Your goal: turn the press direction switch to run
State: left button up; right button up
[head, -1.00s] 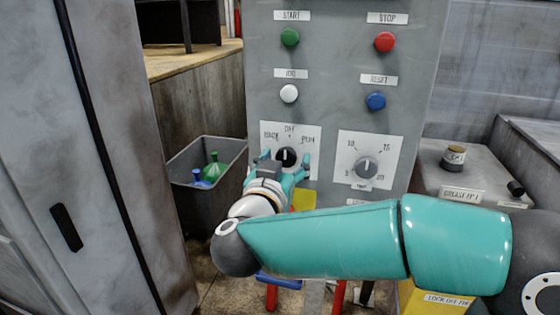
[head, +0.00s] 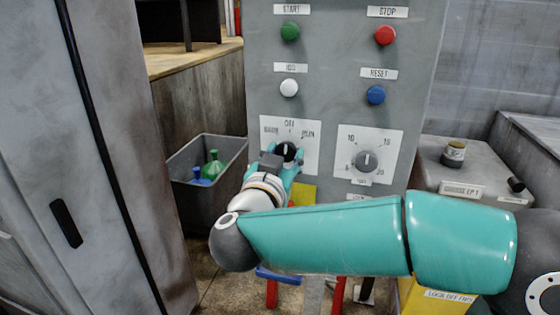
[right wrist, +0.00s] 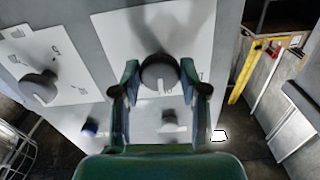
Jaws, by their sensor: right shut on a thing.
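The press direction switch is a black knob (head: 286,149) on a white plate (head: 307,133) on the grey control panel. Its plate reads OFF at the top and RUN at the right; the left label is blurred. The knob's white mark points roughly up, toward OFF, partly covered by the gripper. My right gripper (head: 285,160) is shut on the knob from the front. The right wrist view shows the knob (right wrist: 158,72) between the two fingers (right wrist: 160,82). My left gripper is out of view.
Above are the green START (head: 290,31), red STOP (head: 386,35), white jog (head: 289,87) and blue RESET (head: 376,95) buttons. A dial (head: 367,161) sits right of the switch.

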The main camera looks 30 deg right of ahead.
jog(key=m+b, duration=0.4)
jog(key=m, duration=0.1)
jog(key=shift+d+m, duration=0.1)
jog(key=shift+m, duration=0.3)
jog(key=shift+r+m+b, duration=0.15)
jog(key=shift+m+b, duration=1)
jog(key=shift+m, duration=0.45)
jog(key=o, duration=1.1)
jog(key=shift+w+d, duration=0.1)
jog(key=shift+d, duration=0.05)
jog(key=shift+o, duration=0.2)
